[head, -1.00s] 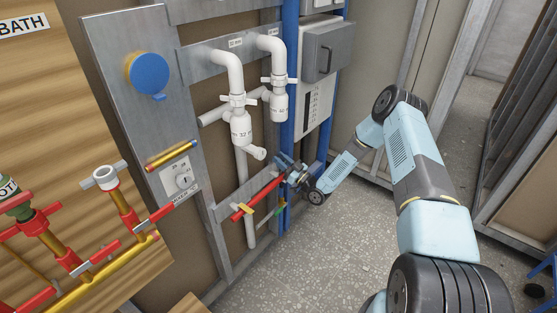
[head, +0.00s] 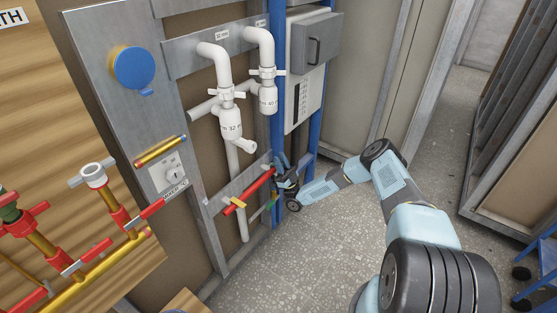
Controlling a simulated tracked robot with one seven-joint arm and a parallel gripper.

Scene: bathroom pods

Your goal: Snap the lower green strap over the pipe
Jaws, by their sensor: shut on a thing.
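A red pipe (head: 256,186) runs slantwise in front of the lower metal rail, low on the wall frame. A yellow strap (head: 236,202) sits near its lower left end. A small green strap (head: 271,203) shows below and to the right of the pipe, near the blue post; whether it touches the pipe is too small to tell. My gripper (head: 281,164) is at the pipe's upper right end, above the green strap. It is shut, seemingly on the red pipe's end, though its dark fingers hide the contact.
White pipes with traps (head: 231,122) hang above the rail. Blue posts (head: 277,90) and a grey box (head: 315,40) stand behind my gripper. Red-and-yellow pipework (head: 95,250) is at the lower left. The speckled floor (head: 330,240) is clear; a blue cart (head: 540,265) stands at the right.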

